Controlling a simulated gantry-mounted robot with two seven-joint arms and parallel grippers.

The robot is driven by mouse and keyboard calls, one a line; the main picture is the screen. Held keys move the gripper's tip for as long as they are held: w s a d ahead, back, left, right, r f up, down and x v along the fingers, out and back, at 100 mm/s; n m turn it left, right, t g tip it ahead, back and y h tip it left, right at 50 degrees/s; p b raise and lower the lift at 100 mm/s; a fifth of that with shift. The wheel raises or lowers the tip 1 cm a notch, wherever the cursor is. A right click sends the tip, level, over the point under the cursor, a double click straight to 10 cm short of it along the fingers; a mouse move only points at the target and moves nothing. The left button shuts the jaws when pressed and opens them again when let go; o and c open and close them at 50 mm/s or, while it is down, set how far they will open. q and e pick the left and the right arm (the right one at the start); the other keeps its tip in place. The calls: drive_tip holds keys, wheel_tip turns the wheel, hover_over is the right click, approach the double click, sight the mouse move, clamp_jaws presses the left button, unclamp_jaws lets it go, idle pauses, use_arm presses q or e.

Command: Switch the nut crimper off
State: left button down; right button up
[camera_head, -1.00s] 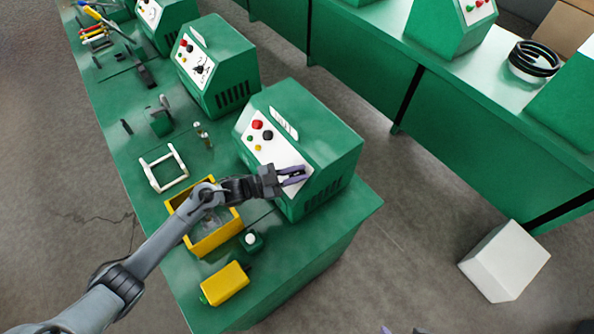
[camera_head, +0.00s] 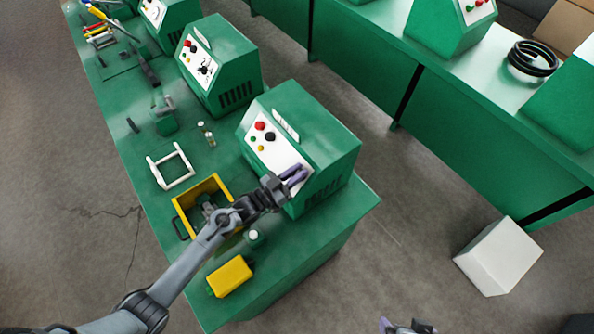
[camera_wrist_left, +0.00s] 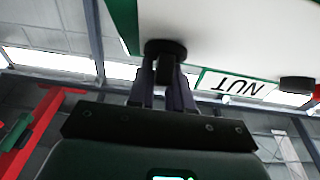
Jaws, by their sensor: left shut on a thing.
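The nut crimper (camera_head: 318,140) is the nearest green machine on the bench, with a white sloping panel carrying a red button, a black knob and small green and yellow buttons. My left gripper (camera_head: 295,178) is at the lower right part of this panel. In the left wrist view its fingers are shut on a black round knob (camera_wrist_left: 165,47) on the white panel, beside a label reading NUT (camera_wrist_left: 234,86), seen upside down. The gripper hides this knob in the head view. My right gripper (camera_head: 405,327) is cut off at the bottom edge; its jaws are unclear.
A yellow open bin (camera_head: 183,219), a white frame (camera_head: 172,184) and a yellow block (camera_head: 230,277) are on the bench near my left arm. A second green machine (camera_head: 222,70) stands behind. A white box (camera_head: 498,256) is on the floor at right.

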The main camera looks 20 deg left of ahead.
use_arm(q)
drive_tip(key=shift+s+a+f, duration=0.1)
drive_tip(key=shift+s+f, duration=0.05)
drive_tip(key=shift+f, duration=0.45)
drive_tip(key=c, duration=1.1)
unclamp_jaws()
drive_tip(key=shift+r, duration=0.1)
drive_tip(key=shift+r, duration=0.2)
drive_tip(key=b+v, duration=0.1)
drive_tip(key=v, duration=0.9)
drive_tip(key=shift+s+a, duration=0.15)
drive_tip(key=shift+s, duration=0.15)
